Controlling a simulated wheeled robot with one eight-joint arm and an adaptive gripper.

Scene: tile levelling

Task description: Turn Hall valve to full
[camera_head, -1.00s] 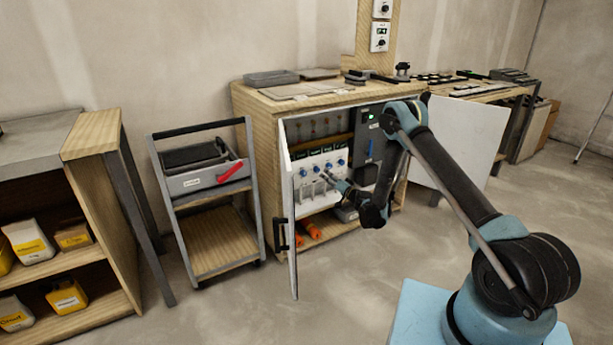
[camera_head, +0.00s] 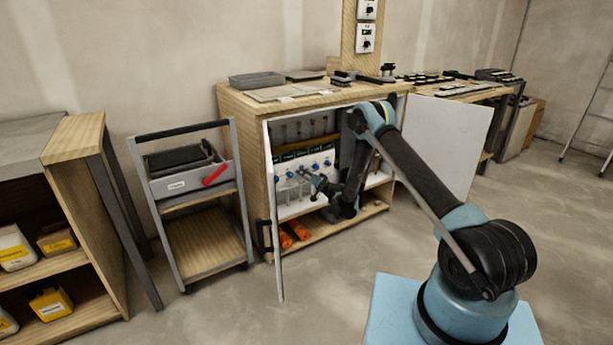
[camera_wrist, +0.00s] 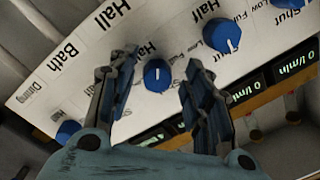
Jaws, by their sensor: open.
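A white valve panel (camera_wrist: 30,108) carries a row of blue knobs. The label "Hall" stands up-left of one blue knob (camera_wrist: 157,75), whose white mark points roughly up in the wrist view. My gripper (camera_wrist: 158,70) is open, with one finger on each side of this knob; I cannot tell whether the fingers touch it. The left finger partly covers a label starting "Ha" beside the knob. In the head view, my gripper (camera_head: 302,172) is at the panel inside the open cabinet (camera_head: 238,104).
Other blue knobs (camera_wrist: 221,32) sit along the panel, one at lower left (camera_wrist: 68,131). Digital displays (camera_wrist: 242,90) run below. The cabinet's left door (camera_head: 272,220) and right door (camera_head: 455,140) stand open. A trolley (camera_head: 205,245) is to the left.

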